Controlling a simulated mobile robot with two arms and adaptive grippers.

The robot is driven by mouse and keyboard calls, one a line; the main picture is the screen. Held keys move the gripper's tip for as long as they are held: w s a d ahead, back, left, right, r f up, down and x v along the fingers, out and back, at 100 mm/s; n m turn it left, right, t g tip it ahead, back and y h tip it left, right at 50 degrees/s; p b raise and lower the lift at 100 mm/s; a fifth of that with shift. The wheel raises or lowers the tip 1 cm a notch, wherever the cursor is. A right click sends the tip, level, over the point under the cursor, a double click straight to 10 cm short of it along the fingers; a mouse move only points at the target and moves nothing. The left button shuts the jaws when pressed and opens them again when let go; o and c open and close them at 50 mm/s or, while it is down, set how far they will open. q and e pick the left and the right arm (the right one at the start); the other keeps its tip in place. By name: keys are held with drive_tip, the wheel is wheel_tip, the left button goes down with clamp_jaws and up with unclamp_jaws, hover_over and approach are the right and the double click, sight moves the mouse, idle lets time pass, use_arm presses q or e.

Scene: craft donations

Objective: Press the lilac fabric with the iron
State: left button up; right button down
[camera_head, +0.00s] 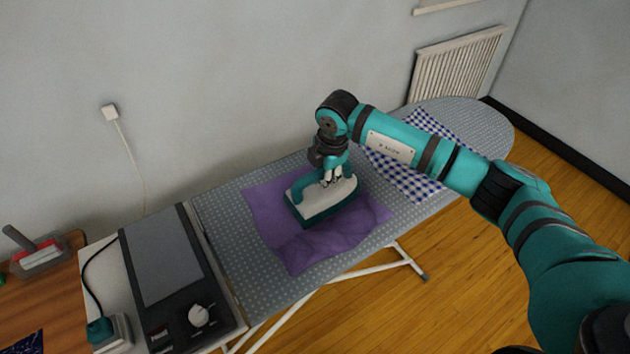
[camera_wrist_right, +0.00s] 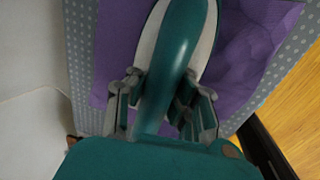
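The lilac fabric (camera_head: 305,247) lies on the grey dotted ironing board (camera_head: 235,262), with wrinkles in its front part. The teal and white iron (camera_head: 322,203) stands over the fabric's middle and hides part of it; whether its sole touches the cloth is hard to tell. My right gripper (camera_head: 332,180) is at the iron's handle from above. In the right wrist view, the fingers of my right gripper (camera_wrist_right: 160,105) sit on both sides of the teal handle (camera_wrist_right: 176,55), closed around it. The purple fabric (camera_wrist_right: 245,50) shows around the iron there. My left gripper is not in view.
A blue checked cloth (camera_head: 405,178) lies on the board behind my right arm. A station with a dark panel and a dial (camera_head: 199,315) adjoins the board's left end. A wooden table (camera_head: 45,318) with a clear tub (camera_head: 45,258) stands further left. The wall runs close behind.

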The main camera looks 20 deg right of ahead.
drive_tip(key=shift+w+d+f+b, duration=0.1)
drive_tip(key=shift+w+d+b, duration=0.35)
drive_tip(key=shift+d, duration=1.05)
drive_tip(key=shift+w+d+r+b, duration=0.1)
drive_tip(key=shift+w+d+b, duration=0.3)
drive_tip(key=shift+d, duration=1.15)
drive_tip(key=shift+w+d+f+b, duration=0.1)
drive_tip(key=shift+w+d+b, duration=0.35)
drive_tip(key=shift+d, duration=1.05)
drive_tip(key=shift+w, duration=0.2)
drive_tip(key=shift+w+d+r+p, duration=0.1)
drive_tip(key=shift+r+p, duration=0.45)
drive_tip(key=shift+r, duration=0.15)
drive_tip(key=shift+w+d+r+p, duration=0.1)
drive_tip(key=shift+r+p, duration=0.45)
drive_tip(key=shift+r, duration=0.1)
drive_tip(key=shift+s+a, duration=0.1)
